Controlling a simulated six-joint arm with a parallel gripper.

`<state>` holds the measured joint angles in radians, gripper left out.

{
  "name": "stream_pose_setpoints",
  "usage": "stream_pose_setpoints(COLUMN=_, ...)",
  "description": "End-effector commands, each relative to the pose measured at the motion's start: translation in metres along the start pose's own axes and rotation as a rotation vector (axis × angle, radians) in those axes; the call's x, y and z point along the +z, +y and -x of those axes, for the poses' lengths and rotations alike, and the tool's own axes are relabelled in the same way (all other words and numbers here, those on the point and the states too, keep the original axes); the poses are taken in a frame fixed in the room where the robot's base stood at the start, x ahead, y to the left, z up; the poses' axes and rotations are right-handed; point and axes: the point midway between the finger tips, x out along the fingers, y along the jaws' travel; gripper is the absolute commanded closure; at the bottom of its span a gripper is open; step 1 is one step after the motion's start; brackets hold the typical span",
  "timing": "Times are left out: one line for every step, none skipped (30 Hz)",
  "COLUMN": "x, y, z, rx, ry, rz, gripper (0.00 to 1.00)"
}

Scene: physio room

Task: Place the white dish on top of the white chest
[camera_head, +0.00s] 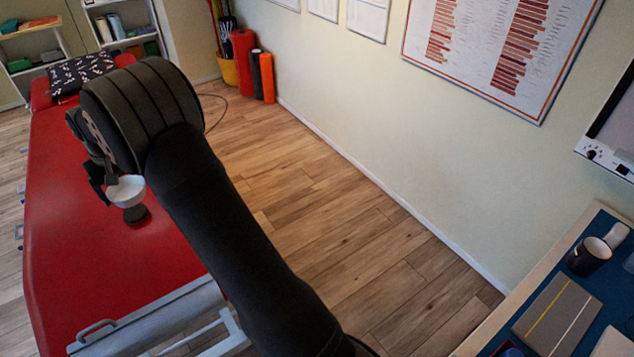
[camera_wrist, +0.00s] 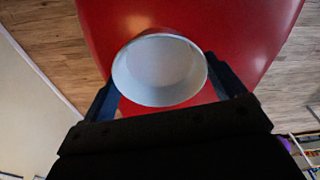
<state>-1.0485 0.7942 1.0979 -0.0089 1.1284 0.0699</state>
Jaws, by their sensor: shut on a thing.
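The white dish (camera_head: 127,192) is held by my gripper (camera_head: 112,184) above the red padded table, at the left of the head view. In the wrist view the dish (camera_wrist: 160,72) sits between the two fingers, its round opening facing the camera and its inside looking empty. My gripper is shut on it. I cannot pick out a white chest for certain. A pale grey-white piece with a handle (camera_head: 160,322) stands at the near end of the red table, partly cut off by the frame and hidden by my arm.
The red table (camera_head: 75,240) has a dark round patch (camera_head: 135,214) below the dish and a patterned pillow (camera_head: 78,72) at its far end. A desk with a blue mat, a dark mug (camera_head: 588,256) and a notebook (camera_head: 557,315) is at right. Wooden floor lies between.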

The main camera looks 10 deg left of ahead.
Motion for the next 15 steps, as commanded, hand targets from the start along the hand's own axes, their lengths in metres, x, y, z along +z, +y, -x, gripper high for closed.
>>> stream_pose_setpoints(x=-0.001, y=0.007, z=0.003, rx=0.001, ry=-0.001, rz=-0.009, gripper=0.37)
stream_pose_setpoints(x=-0.002, y=0.015, z=0.002, rx=0.002, ry=-0.002, rz=-0.016, gripper=0.37)
stream_pose_setpoints(x=-0.003, y=0.022, z=0.001, rx=0.003, ry=-0.002, rz=-0.024, gripper=0.37)
stream_pose_setpoints(x=-0.003, y=0.028, z=0.001, rx=0.004, ry=-0.002, rz=-0.03, gripper=0.37)
stream_pose_setpoints(x=-0.004, y=0.035, z=0.001, rx=0.005, ry=-0.001, rz=-0.037, gripper=0.37)
stream_pose_setpoints(x=-0.005, y=0.043, z=0.001, rx=0.006, ry=-0.001, rz=-0.046, gripper=0.37)
stream_pose_setpoints(x=-0.005, y=0.051, z=0.001, rx=0.007, ry=-0.001, rz=-0.054, gripper=0.37)
stream_pose_setpoints(x=-0.006, y=0.059, z=0.001, rx=0.008, ry=-0.001, rz=-0.063, gripper=0.37)
stream_pose_setpoints(x=-0.006, y=0.071, z=0.001, rx=0.01, ry=-0.001, rz=-0.076, gripper=0.37)
stream_pose_setpoints(x=-0.006, y=0.08, z=0.001, rx=0.011, ry=-0.001, rz=-0.085, gripper=0.37)
stream_pose_setpoints(x=-0.007, y=0.091, z=0.001, rx=0.012, ry=-0.002, rz=-0.096, gripper=0.37)
stream_pose_setpoints(x=-0.006, y=0.106, z=0.001, rx=0.014, ry=-0.002, rz=-0.112, gripper=0.37)
stream_pose_setpoints(x=-0.006, y=0.117, z=0.001, rx=0.016, ry=-0.002, rz=-0.123, gripper=0.37)
stream_pose_setpoints(x=-0.005, y=0.131, z=0.001, rx=0.018, ry=-0.003, rz=-0.138, gripper=0.37)
stream_pose_setpoints(x=-0.004, y=0.15, z=0.001, rx=0.02, ry=-0.003, rz=-0.158, gripper=0.37)
